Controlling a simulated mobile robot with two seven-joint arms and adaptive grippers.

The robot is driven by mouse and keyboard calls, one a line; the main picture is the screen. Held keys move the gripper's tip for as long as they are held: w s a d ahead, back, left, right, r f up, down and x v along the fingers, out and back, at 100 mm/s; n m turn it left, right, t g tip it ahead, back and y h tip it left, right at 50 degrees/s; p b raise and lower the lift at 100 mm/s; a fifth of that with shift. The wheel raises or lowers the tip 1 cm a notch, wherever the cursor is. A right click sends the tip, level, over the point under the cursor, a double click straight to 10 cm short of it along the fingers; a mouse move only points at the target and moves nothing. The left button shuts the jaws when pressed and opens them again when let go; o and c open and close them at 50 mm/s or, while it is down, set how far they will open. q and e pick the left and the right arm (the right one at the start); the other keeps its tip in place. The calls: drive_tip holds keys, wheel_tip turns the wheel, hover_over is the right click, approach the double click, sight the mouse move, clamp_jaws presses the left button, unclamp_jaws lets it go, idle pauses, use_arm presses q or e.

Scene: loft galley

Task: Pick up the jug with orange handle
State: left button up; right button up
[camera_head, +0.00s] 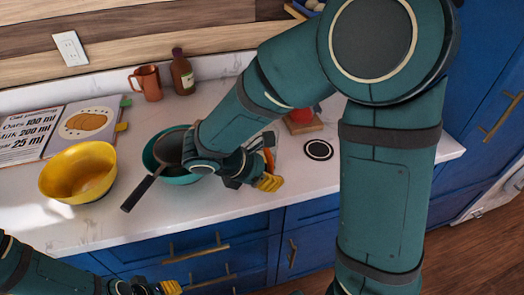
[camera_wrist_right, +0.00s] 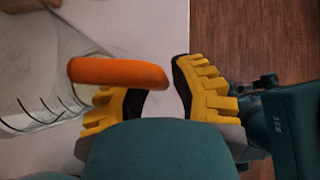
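The jug (camera_wrist_right: 42,100) is clear with dark measuring marks and shows at the left of the right wrist view. Its orange handle (camera_wrist_right: 118,71) reaches over one finger toward the gap between my right gripper's fingers (camera_wrist_right: 160,92). The fingers stand apart, with a gap between the handle's end and the other finger. In the head view my right gripper (camera_head: 257,177) is at the counter's front, and only a bit of the orange handle (camera_head: 268,158) shows behind it; the jug's body is mostly hidden. My left gripper (camera_head: 160,288) is low at the bottom edge, its fingers too small to read.
A yellow bowl (camera_head: 78,173) and a teal bowl (camera_head: 150,158) with a dark pan (camera_head: 170,148) stand left on the white counter (camera_head: 105,222). A copper mug (camera_head: 148,82), a brown bottle (camera_head: 182,75) and an open recipe book (camera_head: 85,122) are behind. A black ring mark (camera_head: 318,150) lies right.

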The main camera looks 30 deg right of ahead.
sight(270, 159)
clamp_jaws()
drive_tip(key=shift+r, duration=0.1)
wheel_tip(270, 159, up, 10)
drive_tip(key=p, duration=0.3)
idle(0.7)
